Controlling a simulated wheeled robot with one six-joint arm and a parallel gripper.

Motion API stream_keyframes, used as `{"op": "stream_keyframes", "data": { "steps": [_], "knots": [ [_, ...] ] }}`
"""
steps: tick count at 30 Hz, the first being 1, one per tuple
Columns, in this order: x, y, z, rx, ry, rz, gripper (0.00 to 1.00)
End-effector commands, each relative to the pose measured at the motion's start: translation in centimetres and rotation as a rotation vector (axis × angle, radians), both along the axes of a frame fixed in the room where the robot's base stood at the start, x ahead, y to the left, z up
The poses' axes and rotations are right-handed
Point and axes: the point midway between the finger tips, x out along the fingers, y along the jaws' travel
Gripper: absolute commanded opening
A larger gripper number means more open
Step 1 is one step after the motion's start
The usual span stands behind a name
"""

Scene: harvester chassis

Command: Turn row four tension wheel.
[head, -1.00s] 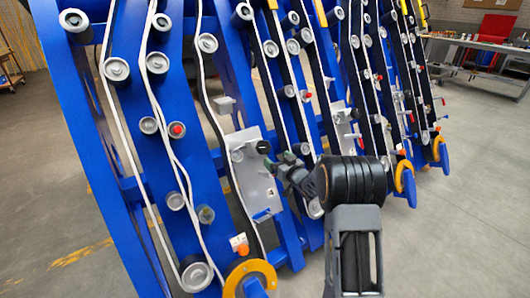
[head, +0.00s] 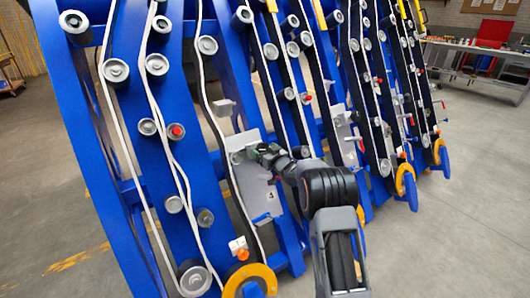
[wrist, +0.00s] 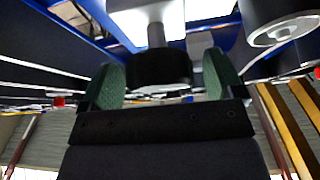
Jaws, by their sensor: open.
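The row four tension wheel is a black round knob on a grey shaft, seen in the wrist view (wrist: 160,68). The shaft stands out from a pale plate (head: 262,200), which bears a small label that looks like a 4. My gripper (wrist: 162,82) has its green-padded fingers on either side of the wheel and is open. A small gap shows at the right finger; contact at the left finger cannot be told. In the head view my gripper (head: 263,152) is at the plate's upper part and mostly hides the wheel.
Blue frame beams and grey rollers (head: 207,45) with white belts surround the plate. A large roller (wrist: 282,20) is close at right in the wrist view. An orange ring (head: 250,278) is below the plate. Open floor lies to the right.

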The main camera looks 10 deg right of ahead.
Motion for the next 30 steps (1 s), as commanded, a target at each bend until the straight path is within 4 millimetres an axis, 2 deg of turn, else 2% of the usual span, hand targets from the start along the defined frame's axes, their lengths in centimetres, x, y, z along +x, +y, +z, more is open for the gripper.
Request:
{"op": "stream_keyframes", "data": {
  "steps": [2,16,23,30],
  "knots": [
    [-0.01,-0.01,0.0,0.0,0.0,0.0,0.83],
    [-0.02,-0.05,0.0,0.0,0.0,-0.001,0.38],
    [-0.04,-0.03,0.0,0.018,0.008,-0.012,0.38],
    [-0.08,0.06,0.05,0.121,0.05,-0.076,0.38]
  ]
}}
